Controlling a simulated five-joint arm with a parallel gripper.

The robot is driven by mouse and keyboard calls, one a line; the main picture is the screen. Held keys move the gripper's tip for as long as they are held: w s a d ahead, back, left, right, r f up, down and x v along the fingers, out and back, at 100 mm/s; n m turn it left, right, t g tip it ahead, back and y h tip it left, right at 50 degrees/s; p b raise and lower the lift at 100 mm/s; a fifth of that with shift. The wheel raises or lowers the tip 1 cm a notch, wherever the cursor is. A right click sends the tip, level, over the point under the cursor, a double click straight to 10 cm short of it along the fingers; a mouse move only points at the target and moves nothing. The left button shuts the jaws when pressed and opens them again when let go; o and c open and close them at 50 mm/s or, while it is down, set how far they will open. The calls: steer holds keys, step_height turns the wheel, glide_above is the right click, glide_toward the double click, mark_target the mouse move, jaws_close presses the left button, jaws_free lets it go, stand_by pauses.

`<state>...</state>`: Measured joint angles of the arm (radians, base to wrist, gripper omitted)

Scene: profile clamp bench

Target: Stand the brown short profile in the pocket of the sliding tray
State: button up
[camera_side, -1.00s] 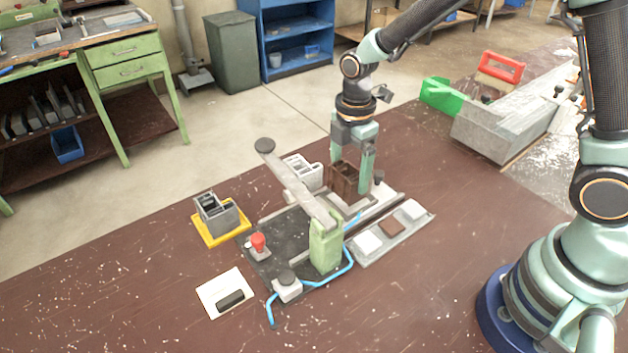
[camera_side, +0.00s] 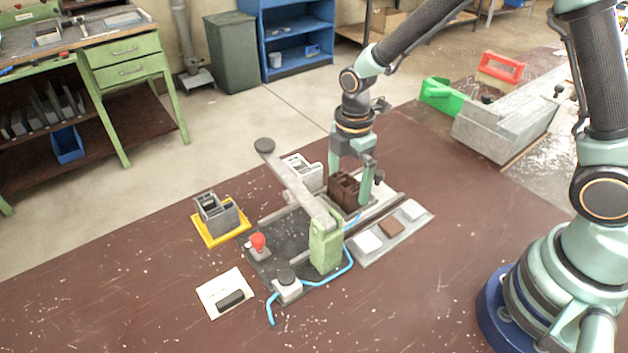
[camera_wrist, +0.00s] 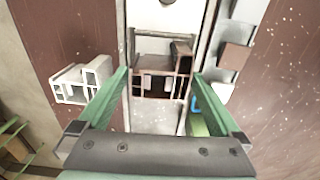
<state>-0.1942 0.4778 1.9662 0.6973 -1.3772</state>
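The brown short profile (camera_side: 343,188) is upright between the fingers of my gripper (camera_side: 352,184). The light grey sliding tray (camera_side: 382,198) lies behind the green clamp post. In the wrist view the tray (camera_wrist: 152,118) shows below and above the profile. The profile's lower end is over or in the tray's pocket. The clamp and the profile hide the pocket, so I cannot tell whether the profile touches its floor.
The green clamp post (camera_side: 325,246) with its long grey lever (camera_side: 292,180) stands close in front. A white profile (camera_side: 303,172) is left of my gripper. A grey profile (camera_side: 217,213) stands on a yellow plate. A grey strip with coloured squares (camera_side: 363,256) lies right. A blue hose (camera_side: 349,262) curves around.

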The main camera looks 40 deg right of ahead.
step_height(320, 180, up, 11)
steer(key=s+d+r+m+t, duration=0.5)
steer(key=s+m, duration=0.5)
steer(key=m, duration=0.8)
step_height(320, 180, up, 4)
steer(key=d, duration=0.2)
steer(key=shift+d+t, duration=0.3)
